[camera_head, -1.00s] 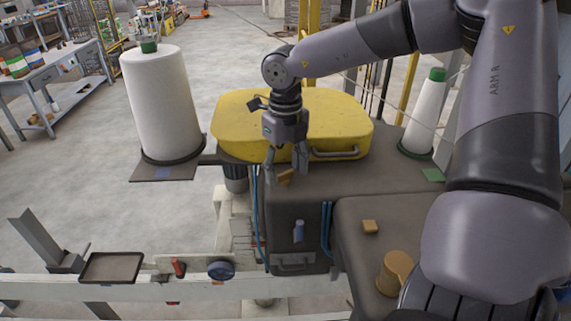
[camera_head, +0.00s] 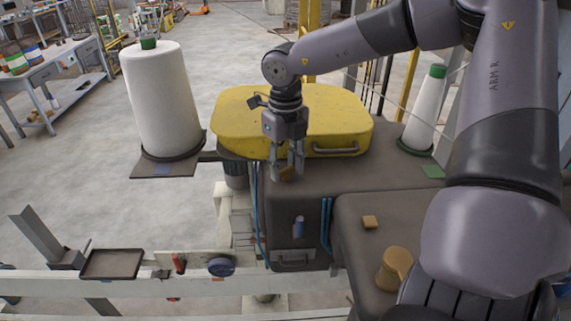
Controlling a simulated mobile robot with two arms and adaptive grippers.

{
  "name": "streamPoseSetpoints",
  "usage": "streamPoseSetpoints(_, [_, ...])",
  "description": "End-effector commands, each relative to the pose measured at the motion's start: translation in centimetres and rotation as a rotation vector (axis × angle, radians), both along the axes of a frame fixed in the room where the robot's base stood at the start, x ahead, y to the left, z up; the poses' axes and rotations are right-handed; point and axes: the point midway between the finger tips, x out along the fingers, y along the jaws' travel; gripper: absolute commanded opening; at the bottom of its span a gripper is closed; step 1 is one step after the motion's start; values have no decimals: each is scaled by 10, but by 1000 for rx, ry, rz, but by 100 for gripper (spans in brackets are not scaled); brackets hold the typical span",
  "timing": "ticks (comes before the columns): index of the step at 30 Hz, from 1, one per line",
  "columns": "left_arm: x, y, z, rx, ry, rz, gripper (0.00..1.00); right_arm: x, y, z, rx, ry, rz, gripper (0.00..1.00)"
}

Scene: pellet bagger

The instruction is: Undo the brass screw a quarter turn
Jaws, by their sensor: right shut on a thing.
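The brass screw (camera_head: 286,174) stands on the dark machine top, just in front of the yellow cover. It is small and partly hidden by the fingers. My right gripper (camera_head: 287,174) reaches down over it from above, with its fingers closed in on the screw. How far the screw is turned cannot be told. My left gripper is not in view.
The yellow cover (camera_head: 235,120) with a metal handle lies close behind the gripper. A large white thread cone (camera_head: 163,100) stands left, a smaller one (camera_head: 427,110) right. An empty tray (camera_head: 112,265) is at lower left.

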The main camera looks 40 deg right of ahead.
Motion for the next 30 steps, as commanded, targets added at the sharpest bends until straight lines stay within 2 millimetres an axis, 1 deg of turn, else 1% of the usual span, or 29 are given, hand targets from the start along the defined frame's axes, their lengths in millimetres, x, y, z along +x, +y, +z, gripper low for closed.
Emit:
streamPoseSetpoints(8, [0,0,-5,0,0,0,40,0,0,-1,0,-1,21,9])
streamPoseSetpoints(14, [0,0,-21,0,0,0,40,0,0,-4,0,-3,105,9])
streamPoseSetpoints(24, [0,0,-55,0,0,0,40,0,0,-4,0,-2,393,9])
streamPoseSetpoints(30, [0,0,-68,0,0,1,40,1,0,-2,-1,-3,581,9])
